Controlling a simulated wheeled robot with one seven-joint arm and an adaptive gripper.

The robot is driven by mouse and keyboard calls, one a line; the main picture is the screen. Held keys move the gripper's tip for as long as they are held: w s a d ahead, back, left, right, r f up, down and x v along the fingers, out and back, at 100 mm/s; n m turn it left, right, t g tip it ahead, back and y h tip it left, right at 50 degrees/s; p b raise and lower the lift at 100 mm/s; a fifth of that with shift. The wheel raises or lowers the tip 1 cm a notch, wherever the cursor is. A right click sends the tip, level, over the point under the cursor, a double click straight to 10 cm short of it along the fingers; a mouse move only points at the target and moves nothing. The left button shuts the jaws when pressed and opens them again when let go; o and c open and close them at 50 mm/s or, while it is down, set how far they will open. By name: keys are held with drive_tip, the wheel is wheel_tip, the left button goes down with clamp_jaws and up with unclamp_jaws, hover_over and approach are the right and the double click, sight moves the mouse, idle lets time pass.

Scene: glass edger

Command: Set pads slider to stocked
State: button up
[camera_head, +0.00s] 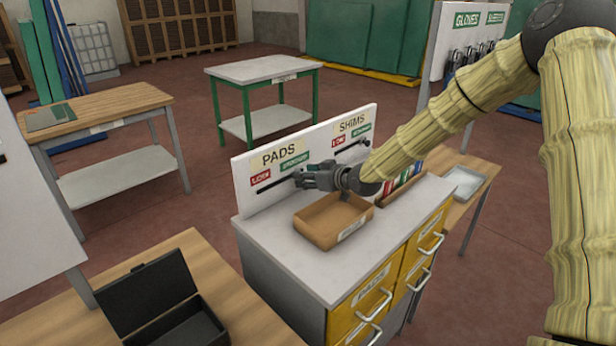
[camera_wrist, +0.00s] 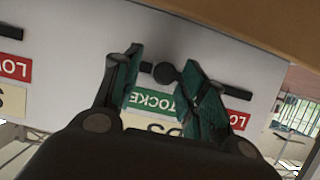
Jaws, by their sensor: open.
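The white panel (camera_head: 245,200) stands upright at the back of the grey cabinet. It carries a PADS label (camera_head: 279,155) above a red LOW tag (camera_head: 260,178) and a green tag (camera_head: 295,161). The black PADS track (camera_head: 276,188) runs below these tags; my gripper (camera_head: 302,180) covers its right part and hides the knob there. In the wrist view the round black knob (camera_wrist: 165,73) lies between the fingers of my open gripper (camera_wrist: 162,62), close to the green STOCKED tag (camera_wrist: 150,99). The longer bare track (camera_wrist: 236,92) extends to the right, beside a red tag (camera_wrist: 238,119).
A brown open tray (camera_head: 325,222) sits on the cabinet top below my gripper. A SHIMS slider (camera_head: 352,146) is on the panel's right half. An open black box (camera_head: 165,300) lies on the wooden table at front left.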

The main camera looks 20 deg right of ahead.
drive_tip(key=v, duration=1.1)
drive_tip(key=shift+s+d+r, duration=0.15)
drive_tip(key=shift+s+d, duration=0.1)
drive_tip(key=shift+d, duration=0.05)
